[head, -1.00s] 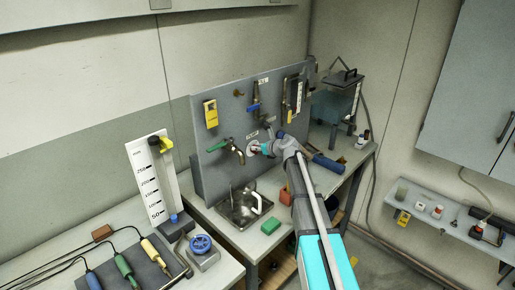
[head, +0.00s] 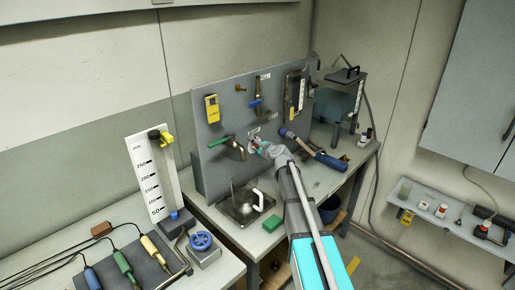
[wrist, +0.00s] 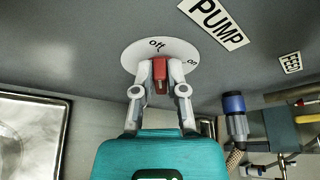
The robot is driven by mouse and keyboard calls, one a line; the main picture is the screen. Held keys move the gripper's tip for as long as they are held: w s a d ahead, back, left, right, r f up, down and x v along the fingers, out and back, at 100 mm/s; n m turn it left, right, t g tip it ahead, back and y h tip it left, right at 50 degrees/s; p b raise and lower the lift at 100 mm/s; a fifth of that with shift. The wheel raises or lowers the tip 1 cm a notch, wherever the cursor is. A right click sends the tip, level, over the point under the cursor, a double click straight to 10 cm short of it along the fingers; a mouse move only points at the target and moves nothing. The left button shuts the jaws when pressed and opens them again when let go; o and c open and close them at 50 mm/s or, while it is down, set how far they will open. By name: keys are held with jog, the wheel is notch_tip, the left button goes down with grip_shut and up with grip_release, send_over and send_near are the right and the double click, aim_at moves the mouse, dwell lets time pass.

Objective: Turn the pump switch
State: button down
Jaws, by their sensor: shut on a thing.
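The pump switch is a red knob (wrist: 160,70) on a round white dial (wrist: 135,55), under a white "PUMP" label (wrist: 213,20) on a grey panel. The dial bears "off" above the knob and "on" to its right. The knob's top lies close to "off"; its exact angle is hard to tell. My gripper (wrist: 160,88) is shut on the red knob, one finger on each side. In the head view my gripper (head: 257,147) reaches the panel right of the green-handled tap (head: 225,143), and the knob is too small to make out.
A blue-ended pipe (head: 325,160) is right of my arm. A measuring board (head: 150,185) and blue handwheel (head: 201,242) stand on the left bench.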

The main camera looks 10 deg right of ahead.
dwell(0.4)
jog(key=c, duration=0.7)
grip_release()
